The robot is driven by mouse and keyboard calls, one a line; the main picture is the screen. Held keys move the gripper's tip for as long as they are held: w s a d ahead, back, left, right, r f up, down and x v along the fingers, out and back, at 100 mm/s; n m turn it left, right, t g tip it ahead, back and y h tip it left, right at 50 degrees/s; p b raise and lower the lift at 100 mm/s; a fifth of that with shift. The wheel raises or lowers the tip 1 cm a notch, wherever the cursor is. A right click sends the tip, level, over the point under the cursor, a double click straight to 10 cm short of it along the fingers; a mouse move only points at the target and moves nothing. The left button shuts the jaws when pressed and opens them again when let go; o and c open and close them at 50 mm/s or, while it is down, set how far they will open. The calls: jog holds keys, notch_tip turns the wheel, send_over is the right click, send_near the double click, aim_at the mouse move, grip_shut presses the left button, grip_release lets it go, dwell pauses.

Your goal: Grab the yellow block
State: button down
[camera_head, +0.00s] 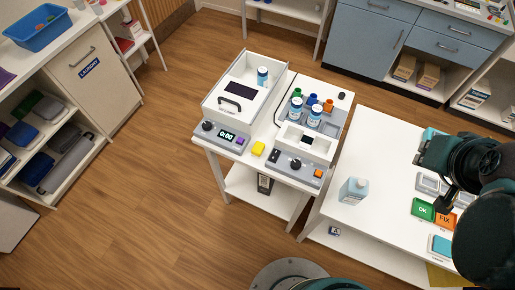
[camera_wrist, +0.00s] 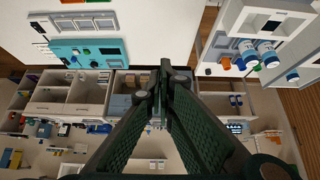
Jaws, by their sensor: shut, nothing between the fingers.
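The yellow block (camera_head: 258,148) lies on the small white table (camera_head: 252,165) in the head view, between the device with a green display (camera_head: 226,134) and the grey unit with an orange button (camera_head: 299,167). I cannot make out the block in the wrist view. My gripper (camera_wrist: 164,78) is shut and empty, its dark green fingers meeting at the tips in the wrist view. In the head view my arm is at the right, above the other white table, well apart from the block. The fingertips are hard to make out there.
Green OK (camera_head: 423,209) and orange FIX (camera_head: 445,221) pads lie near my arm. Several bottles stand behind the block. Wooden floor (camera_head: 160,200) is clear at left.

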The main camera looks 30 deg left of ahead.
jog(key=c, duration=1.7)
grip_release()
jog(key=n+g+p, duration=0.5)
jog(key=n+g, duration=0.2)
jog(key=n, duration=1.1)
send_over(258, 147)
jog(key=f, duration=1.6)
jog(key=shift+w+d+f, duration=0.2)
jog(key=shift+w+d, duration=0.05)
jog(key=shift+d, duration=0.05)
jog(key=shift+s+a+f, duration=0.25)
